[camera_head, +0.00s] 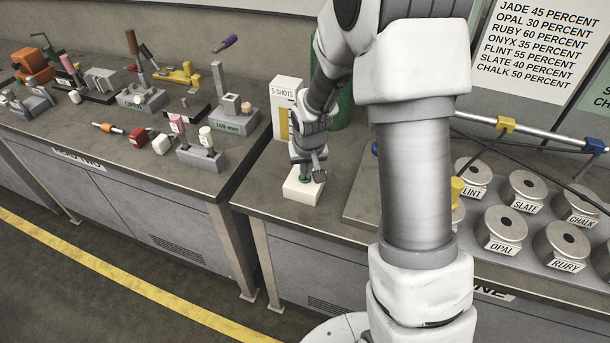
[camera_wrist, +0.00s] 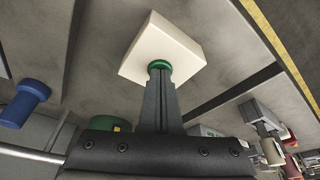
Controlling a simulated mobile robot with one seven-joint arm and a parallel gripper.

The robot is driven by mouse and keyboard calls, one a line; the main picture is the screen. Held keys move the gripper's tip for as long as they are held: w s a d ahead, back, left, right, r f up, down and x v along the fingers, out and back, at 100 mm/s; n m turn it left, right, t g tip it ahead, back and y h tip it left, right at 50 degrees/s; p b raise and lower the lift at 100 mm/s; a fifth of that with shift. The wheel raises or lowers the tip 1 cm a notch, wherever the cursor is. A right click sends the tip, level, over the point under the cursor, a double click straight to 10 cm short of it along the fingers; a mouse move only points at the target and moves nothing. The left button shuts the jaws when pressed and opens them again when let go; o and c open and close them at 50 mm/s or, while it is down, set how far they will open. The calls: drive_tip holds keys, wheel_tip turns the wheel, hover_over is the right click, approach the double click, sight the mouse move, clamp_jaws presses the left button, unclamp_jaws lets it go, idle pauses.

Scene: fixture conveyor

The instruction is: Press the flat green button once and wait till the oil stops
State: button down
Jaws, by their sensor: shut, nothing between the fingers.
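The flat green button (camera_head: 304,181) sits on top of a small cream box (camera_head: 300,193) near the front of the bench. In the wrist view the button (camera_wrist: 158,72) shows as a green disc on the cream box (camera_wrist: 170,44). My gripper (camera_wrist: 160,67) is shut and empty, its fingertips right over the button and seemingly touching it. In the head view my gripper (camera_head: 305,174) points down onto the button and hides part of it. I cannot tell how far the button is pressed in. No oil flow shows in either view.
A white unit labelled "5 SHOTS" (camera_head: 286,92) stands behind the button, with a green cylinder (camera_head: 343,105) beside it. Labelled metal pots, such as OPAL (camera_head: 501,226), stand to the right. A bench of tools (camera_head: 228,125) is at left. Bare bench surface (camera_head: 262,190) surrounds the cream box.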

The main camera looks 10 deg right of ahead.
drive_tip(key=shift+r, duration=0.1)
drive_tip(key=shift+r+p, duration=1.9)
drive_tip(key=shift+r, duration=1)
drive_tip(key=shift+r, duration=0.1)
drive_tip(key=shift+r, duration=0.2)
drive_tip(key=v, duration=1.7)
drive_tip(key=s+r+t, duration=0.1)
drive_tip(key=s+r, duration=0.2)
drive_tip(key=s, duration=0.7)
drive_tip(key=s+r+t, duration=0.1)
drive_tip(key=s+r, duration=0.1)
drive_tip(key=s, duration=0.8)
drive_tip(key=shift+s+r+n+p, duration=0.15)
drive_tip(key=shift+r+n+p, duration=0.2)
drive_tip(key=shift+r+n, duration=0.05)
drive_tip(key=shift+d, duration=0.25)
